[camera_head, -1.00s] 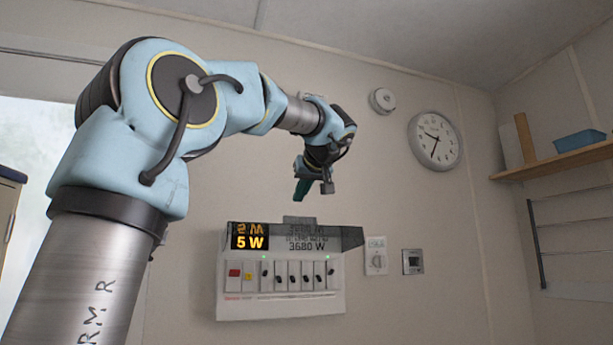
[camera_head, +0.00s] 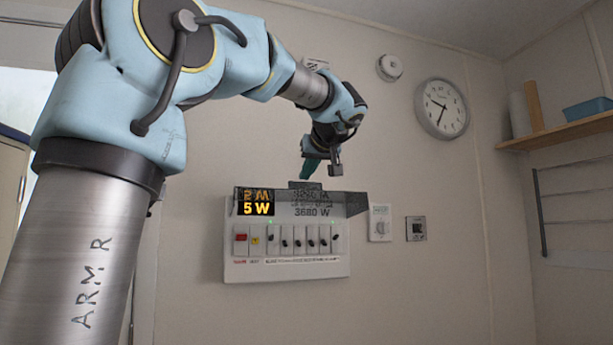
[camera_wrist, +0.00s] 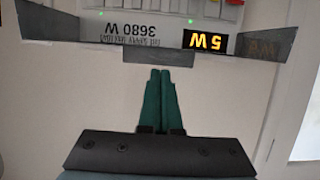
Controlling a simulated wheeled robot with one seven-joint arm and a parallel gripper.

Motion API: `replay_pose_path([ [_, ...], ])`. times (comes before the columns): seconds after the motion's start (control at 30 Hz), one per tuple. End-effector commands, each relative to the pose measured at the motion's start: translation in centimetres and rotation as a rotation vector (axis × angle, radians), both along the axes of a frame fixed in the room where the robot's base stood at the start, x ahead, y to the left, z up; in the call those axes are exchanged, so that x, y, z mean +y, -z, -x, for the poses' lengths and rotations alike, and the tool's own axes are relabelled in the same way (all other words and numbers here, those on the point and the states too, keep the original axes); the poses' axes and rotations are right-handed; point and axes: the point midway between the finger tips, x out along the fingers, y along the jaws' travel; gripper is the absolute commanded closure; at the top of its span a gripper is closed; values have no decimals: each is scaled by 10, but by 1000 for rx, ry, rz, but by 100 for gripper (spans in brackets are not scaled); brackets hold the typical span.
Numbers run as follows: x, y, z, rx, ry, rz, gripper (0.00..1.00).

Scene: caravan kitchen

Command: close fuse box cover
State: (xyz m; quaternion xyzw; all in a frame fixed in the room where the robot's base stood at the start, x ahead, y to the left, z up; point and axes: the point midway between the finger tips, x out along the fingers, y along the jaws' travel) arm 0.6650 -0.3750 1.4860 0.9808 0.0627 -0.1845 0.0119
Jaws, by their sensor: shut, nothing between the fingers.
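The white fuse box (camera_head: 290,268) hangs on the wall, with a row of switches and a lit display reading 5 W. Its dark see-through cover (camera_head: 345,203) is raised, sticking out from the top of the box, so the switches are exposed. A grey tab sits at the middle of the cover's edge. My gripper (camera_head: 306,172) is just above the cover, its green fingers together and empty. In the wrist view the fingertips (camera_wrist: 161,72) reach close to the tab of the cover (camera_wrist: 158,56); I cannot tell whether they touch.
A dial switch (camera_head: 380,222) and a small dark socket (camera_head: 416,229) are on the wall right of the box. A clock (camera_head: 441,109) and a shelf (camera_head: 560,130) are farther right. The space in front of the box is clear.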

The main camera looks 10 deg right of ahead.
Motion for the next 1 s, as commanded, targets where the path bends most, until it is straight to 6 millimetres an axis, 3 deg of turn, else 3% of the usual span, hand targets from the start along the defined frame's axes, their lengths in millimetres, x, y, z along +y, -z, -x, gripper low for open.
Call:
replay_pose_path([
  [0.57, -1, 15, 4, -63, 0, -8, 100],
  [1.0, -2, 49, 11, -215, 2, -27, 100],
])
